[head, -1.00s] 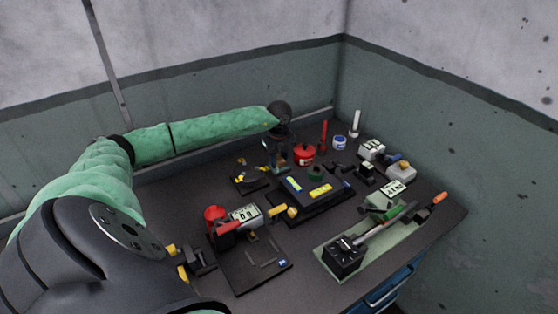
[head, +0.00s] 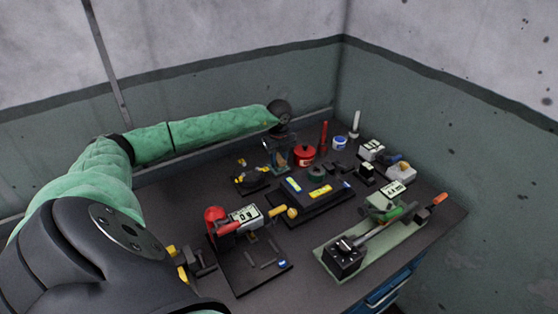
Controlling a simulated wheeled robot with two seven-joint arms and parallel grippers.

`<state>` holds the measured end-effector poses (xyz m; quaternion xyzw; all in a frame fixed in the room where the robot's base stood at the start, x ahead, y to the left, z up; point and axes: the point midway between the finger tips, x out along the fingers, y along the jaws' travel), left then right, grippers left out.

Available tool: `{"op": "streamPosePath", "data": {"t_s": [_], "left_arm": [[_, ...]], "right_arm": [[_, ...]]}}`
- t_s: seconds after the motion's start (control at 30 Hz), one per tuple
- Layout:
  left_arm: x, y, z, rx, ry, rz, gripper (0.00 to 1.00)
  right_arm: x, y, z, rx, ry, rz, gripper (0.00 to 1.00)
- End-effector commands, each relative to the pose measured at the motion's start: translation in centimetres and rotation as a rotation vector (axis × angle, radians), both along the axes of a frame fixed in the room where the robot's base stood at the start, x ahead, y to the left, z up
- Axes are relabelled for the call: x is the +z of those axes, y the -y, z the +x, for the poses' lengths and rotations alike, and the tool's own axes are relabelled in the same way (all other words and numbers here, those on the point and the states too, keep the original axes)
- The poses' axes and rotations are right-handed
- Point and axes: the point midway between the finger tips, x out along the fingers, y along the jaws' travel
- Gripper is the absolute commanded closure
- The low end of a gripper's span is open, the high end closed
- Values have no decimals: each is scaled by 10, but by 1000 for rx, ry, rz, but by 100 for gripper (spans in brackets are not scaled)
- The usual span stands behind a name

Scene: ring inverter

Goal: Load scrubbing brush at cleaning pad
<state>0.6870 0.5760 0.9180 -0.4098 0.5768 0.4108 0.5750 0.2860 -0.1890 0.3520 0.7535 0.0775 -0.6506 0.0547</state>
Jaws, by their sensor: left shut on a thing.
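My left gripper (head: 277,157) points down at the far end of the bench, beside the red pot. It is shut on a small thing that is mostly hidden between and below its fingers. I cannot make out whether this is the scrubbing brush. A small dark pad with yellow parts (head: 250,179) lies just left of and in front of the gripper. I cannot tell for sure whether it is the cleaning pad. My right gripper is not in view.
A red pot (head: 304,156) stands close to the gripper's right. A black tray with yellow labels (head: 300,213) lies mid-bench. A black plate with a meter (head: 243,216) is front left. A green plate with a lever device (head: 345,257) is front right. Walls close the back and right.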

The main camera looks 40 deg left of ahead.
Motion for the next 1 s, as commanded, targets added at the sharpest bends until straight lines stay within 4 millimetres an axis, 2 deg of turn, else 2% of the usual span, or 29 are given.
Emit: {"op": "streamPosePath", "data": {"t_s": [0.8,1.0], "left_arm": [[56,-1,1,0,2,0,88],[63,0,1,0,2,0,88]], "right_arm": [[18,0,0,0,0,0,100],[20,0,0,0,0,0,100]]}}
